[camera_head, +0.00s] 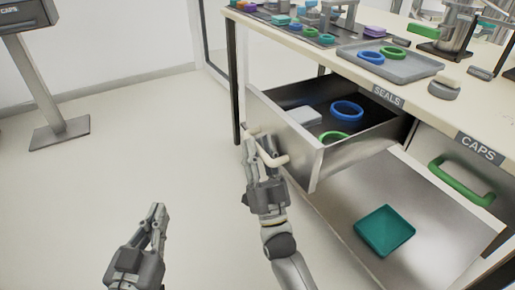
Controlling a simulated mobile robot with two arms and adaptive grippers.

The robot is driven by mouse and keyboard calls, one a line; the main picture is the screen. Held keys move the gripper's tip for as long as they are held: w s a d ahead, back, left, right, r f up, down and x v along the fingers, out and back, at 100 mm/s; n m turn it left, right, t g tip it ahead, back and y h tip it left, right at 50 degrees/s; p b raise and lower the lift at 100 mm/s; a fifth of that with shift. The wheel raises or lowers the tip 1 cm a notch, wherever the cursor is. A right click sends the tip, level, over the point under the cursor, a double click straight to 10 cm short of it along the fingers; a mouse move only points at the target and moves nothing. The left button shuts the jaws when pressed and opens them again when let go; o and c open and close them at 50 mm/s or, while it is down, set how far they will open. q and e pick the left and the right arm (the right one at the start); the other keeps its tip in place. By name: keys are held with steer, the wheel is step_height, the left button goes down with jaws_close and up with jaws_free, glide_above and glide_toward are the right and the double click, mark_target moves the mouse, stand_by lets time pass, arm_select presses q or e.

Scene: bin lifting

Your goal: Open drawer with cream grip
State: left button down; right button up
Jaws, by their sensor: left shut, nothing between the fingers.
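The drawer (318,168) under the SEALS label is pulled well out from the counter. Its cream grip (281,160) is on the drawer's front, partly hidden by my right gripper. My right gripper (260,146) is at the grip, and its fingers appear closed around the cream bar. Inside the drawer are a blue ring (347,109), a green ring (333,137) and a pale block (304,116). My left gripper (157,213) is shut and empty over the floor, well away from the drawer.
A tray with a teal dish (385,231) is below the drawer. A CAPS drawer with a green handle (461,183) is at the right. The counter (290,42) holds trays of rings. A grey stand (59,134) is far left; floor between is clear.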

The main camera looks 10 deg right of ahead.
steer(key=v, duration=1.2)
stand_by(0.3)
